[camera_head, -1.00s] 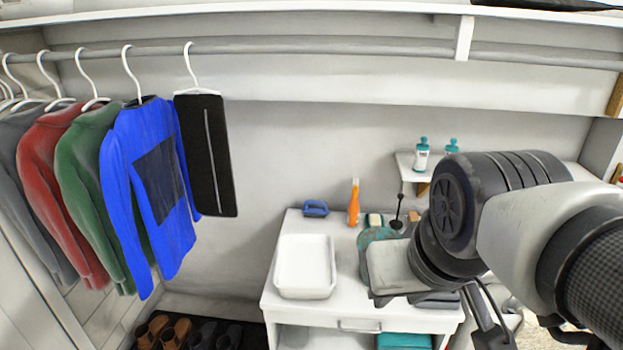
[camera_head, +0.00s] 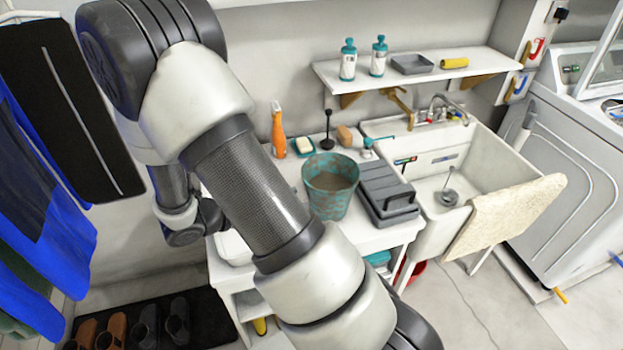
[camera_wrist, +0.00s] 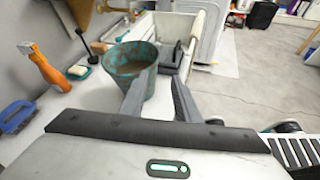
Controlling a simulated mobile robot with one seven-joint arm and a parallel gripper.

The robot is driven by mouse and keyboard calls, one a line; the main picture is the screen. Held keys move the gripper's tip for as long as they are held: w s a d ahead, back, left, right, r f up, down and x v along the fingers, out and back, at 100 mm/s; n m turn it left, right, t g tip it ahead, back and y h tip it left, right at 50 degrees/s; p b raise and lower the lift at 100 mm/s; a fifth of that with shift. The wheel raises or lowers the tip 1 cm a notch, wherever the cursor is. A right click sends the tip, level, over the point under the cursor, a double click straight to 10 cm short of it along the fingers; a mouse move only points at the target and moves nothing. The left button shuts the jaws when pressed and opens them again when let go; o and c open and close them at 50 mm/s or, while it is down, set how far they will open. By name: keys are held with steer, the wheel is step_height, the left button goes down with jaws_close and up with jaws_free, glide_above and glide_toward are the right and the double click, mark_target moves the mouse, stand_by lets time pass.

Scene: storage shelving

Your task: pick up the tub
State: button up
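The white tub (camera_head: 235,248) stands at the left of the white counter; my arm hides most of it in the head view. A teal, worn bucket (camera_head: 330,180) stands upright on the counter, right of my forearm. It also shows in the wrist view (camera_wrist: 130,65), beyond my fingers. My gripper (camera_wrist: 159,100) is open in the wrist view, with its two fingers apart and nothing seen between them. One finger overlaps the bucket in the picture; I cannot tell the gap. The gripper's fingers are hidden in the head view.
A grey toolbox (camera_head: 388,190) sits right of the bucket, beside the sink (camera_head: 480,170). An orange spray bottle (camera_head: 278,132), soap dish (camera_head: 302,147) and plunger (camera_head: 327,130) stand behind. A shelf (camera_head: 440,70) hangs above. Clothes (camera_head: 50,215) hang at left; shoes (camera_head: 110,330) lie below.

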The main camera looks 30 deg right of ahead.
steer(key=f, duration=0.1)
glide_toward(338, 192)
steer(key=x, duration=0.4)
steer(key=shift+n, duration=0.4)
steer(key=shift+r+p+x, duration=0.2)
steer(key=shift+p+x, duration=0.1)
steer(key=shift+x, duration=1.15)
steer(key=shift+r+p+x, duration=0.2)
steer(key=shift+p+x, duration=0.1)
steer(key=shift+x, duration=1.1)
steer(key=shift+d, duration=0.15)
jaws_close()
